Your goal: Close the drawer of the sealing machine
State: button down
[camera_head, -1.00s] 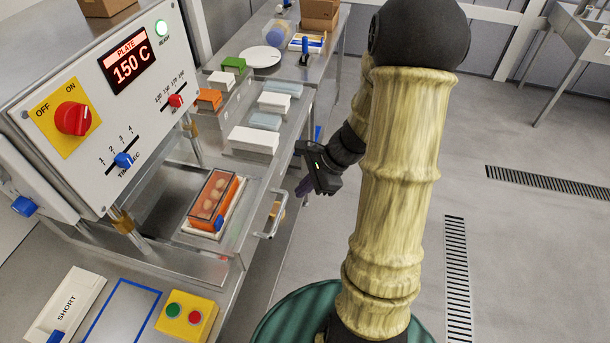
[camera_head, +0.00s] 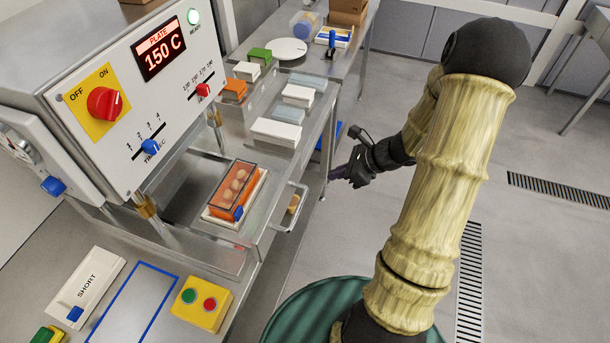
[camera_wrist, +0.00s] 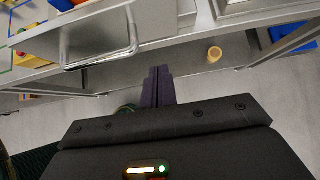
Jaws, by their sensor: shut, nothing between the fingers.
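The sealing machine (camera_head: 130,95) stands at the left in the head view, its plate display reading 150 C. Its drawer (camera_head: 262,215) is pulled out toward the aisle and carries an orange tray (camera_head: 237,190) of filled pasta under clear film. The drawer's metal handle (camera_head: 292,207) is on the front and also shows at the upper left of the wrist view (camera_wrist: 100,62). My gripper (camera_head: 332,173) is shut and empty. It is out in the aisle, to the right of the handle and apart from it. In the wrist view its fingers (camera_wrist: 158,80) point toward the bench edge.
A yellow button box (camera_head: 202,304) and a blue-outlined area (camera_head: 135,300) are on the bench in front. White packs (camera_head: 277,132) and coloured boxes (camera_head: 260,56) stand behind the drawer. The aisle floor on the right is clear, with drain grates.

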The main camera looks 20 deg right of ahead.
aim_at(297, 180)
jog(key=shift+w+a+f+p, duration=0.25)
jog(key=shift+w+a+f, duration=0.6)
jog(key=shift+a, duration=0.3)
jog(key=shift+w+a+f+p, duration=0.3)
jog(key=shift+w+a+f, duration=0.45)
jog(key=shift+a, duration=0.4)
jog(key=shift+w+a+f+p, duration=0.25)
jog(key=shift+w+a+f, duration=0.6)
jog(key=shift+a, duration=0.3)
jog(key=shift+r, duration=0.1)
